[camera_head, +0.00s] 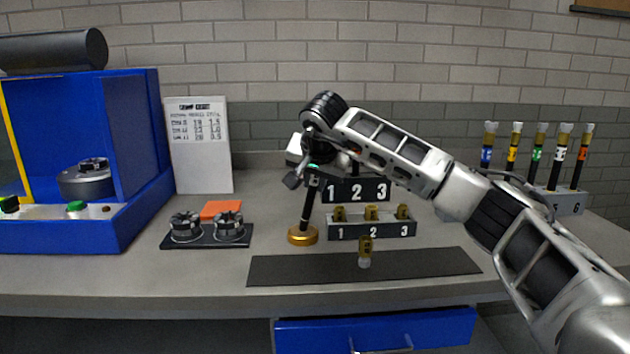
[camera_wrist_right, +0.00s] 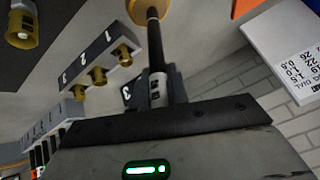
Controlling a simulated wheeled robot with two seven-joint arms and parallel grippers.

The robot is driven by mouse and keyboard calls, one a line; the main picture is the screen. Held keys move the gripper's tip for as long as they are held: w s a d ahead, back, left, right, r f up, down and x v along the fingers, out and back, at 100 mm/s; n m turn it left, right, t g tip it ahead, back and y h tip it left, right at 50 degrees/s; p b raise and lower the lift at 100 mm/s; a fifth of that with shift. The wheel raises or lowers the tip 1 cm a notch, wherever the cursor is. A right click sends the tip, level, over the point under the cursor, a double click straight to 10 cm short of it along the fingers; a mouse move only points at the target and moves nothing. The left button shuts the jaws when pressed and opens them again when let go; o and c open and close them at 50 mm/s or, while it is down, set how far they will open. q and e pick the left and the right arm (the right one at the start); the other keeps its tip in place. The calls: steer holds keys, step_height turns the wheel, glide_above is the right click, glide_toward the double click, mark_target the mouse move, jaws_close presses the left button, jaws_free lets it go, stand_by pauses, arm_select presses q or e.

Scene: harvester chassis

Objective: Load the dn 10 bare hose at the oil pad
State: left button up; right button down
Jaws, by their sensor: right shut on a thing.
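My right gripper (camera_head: 311,174) is shut on a thin black hose (camera_head: 309,208), which hangs down, slightly tilted. In the wrist view the hose (camera_wrist_right: 154,45) has a pale label band near the gripper; its lettering is too small to read. The gold round oil pad (camera_head: 303,237) stands on the bench under the hose. The lower hose end overlaps the pad in both views, and the pad also shows in the wrist view (camera_wrist_right: 136,12). I cannot tell whether the end presses on it. My left gripper is not in view.
A rack (camera_head: 372,229) with gold fittings stands right of the pad. One fitting (camera_head: 365,252) stands on the dark mat (camera_head: 290,269). A die tray (camera_head: 180,243), an orange pad (camera_head: 221,209) and a blue machine (camera_head: 130,150) are left. Banded hoses (camera_head: 536,150) stand far right.

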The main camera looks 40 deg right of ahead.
steer(key=shift+r+p, duration=0.75)
steer(key=shift+p, duration=0.15)
steer(key=shift+r+p, duration=0.7)
steer(key=shift+r, duration=0.05)
step_height(320, 180, up, 2)
steer(key=shift+p, duration=1.05)
steer(key=shift+r+p, duration=0.9)
steer(key=shift+r, duration=0.1)
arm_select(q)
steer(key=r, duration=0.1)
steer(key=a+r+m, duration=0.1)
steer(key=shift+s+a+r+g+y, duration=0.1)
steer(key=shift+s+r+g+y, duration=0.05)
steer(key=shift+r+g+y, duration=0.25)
